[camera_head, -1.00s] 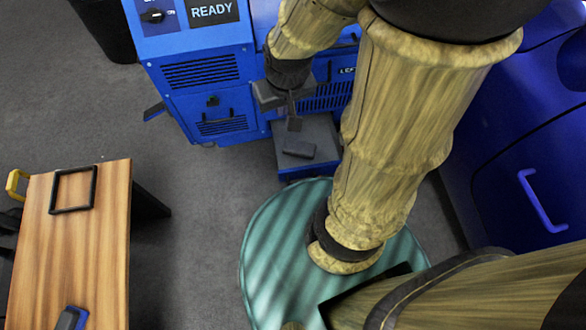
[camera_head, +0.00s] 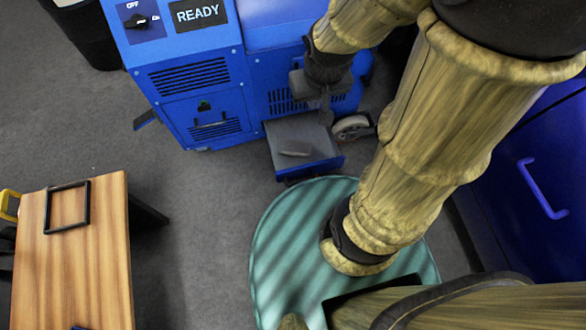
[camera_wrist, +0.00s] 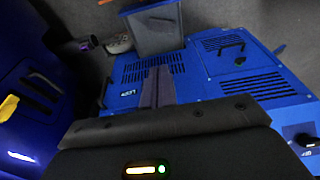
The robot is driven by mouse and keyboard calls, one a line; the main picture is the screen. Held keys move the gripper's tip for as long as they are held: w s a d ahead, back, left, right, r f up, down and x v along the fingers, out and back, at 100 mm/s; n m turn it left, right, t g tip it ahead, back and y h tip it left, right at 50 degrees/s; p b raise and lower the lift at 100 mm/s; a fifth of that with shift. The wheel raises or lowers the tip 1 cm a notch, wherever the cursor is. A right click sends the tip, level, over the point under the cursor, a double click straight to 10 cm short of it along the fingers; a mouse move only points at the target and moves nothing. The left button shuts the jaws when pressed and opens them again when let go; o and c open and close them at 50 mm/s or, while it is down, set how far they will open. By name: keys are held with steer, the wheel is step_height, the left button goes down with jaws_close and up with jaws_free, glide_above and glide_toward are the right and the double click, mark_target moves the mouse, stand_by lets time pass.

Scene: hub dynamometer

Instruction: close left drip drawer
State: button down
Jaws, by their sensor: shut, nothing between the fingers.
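The open drip drawer (camera_head: 303,162) sticks out from the lower front of the blue machine, below its LEFT label. It is a grey tray with a blue front, and a small grey piece (camera_head: 295,153) shows in it. The drawer also shows at the top of the wrist view (camera_wrist: 158,38). My gripper (camera_head: 325,117) is over the right rear part of the drawer, close to the machine face. Its fingers (camera_wrist: 158,74) are together and empty in the wrist view, pointing toward the drawer. I cannot tell whether they touch it.
The blue machine (camera_head: 192,76) has a READY display and a vented panel left of the drawer. A caster wheel (camera_head: 352,127) is right of the drawer. A wooden table (camera_head: 90,265) stands left; grey floor between is clear.

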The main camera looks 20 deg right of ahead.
steer(key=w+a+f+m+g+b, duration=0.1)
steer(key=a+f+m+g, duration=0.1)
steer(key=f+m, duration=1.5)
steer(key=w+a+f+m+g+b, duration=0.1)
steer(key=a+f+m+g, duration=0.2)
steer(key=f+m, duration=1.3)
steer(key=m+g, duration=0.1)
steer(key=m, duration=0.2)
steer(key=shift+w+f, duration=0.35)
steer(key=shift+f, duration=0.1)
